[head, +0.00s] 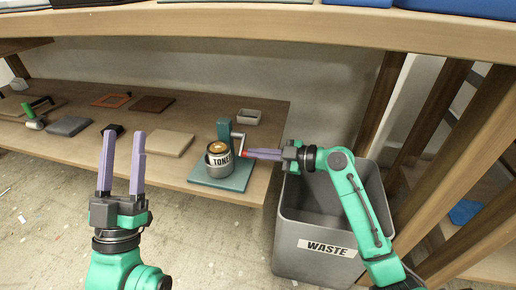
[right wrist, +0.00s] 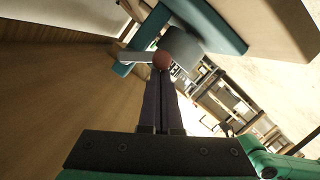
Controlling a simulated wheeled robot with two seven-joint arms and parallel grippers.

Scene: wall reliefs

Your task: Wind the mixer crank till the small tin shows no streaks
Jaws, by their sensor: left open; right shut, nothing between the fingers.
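The mixer (head: 224,133) is a teal stand and base plate on the right end of the low wooden shelf. A small tin (head: 219,156) labelled "TONE", with brownish contents, sits in its grey cup; streaks are too small to tell. The crank (head: 238,139) hangs on the mixer's right side with a red knob (head: 244,154). The knob also shows in the right wrist view (right wrist: 162,61). My right gripper (head: 248,153) is shut with nothing between its fingers, its tips at the knob. My left gripper (head: 124,132) is open and empty, away from the mixer.
A grey bin (head: 308,226) labelled "WASTE" stands right of the shelf, below my right arm. A small grey tray (head: 248,117) sits behind the mixer. Flat tiles (head: 163,143) and a green-handled roller (head: 33,121) lie leftward. An upper shelf (head: 250,22) overhangs.

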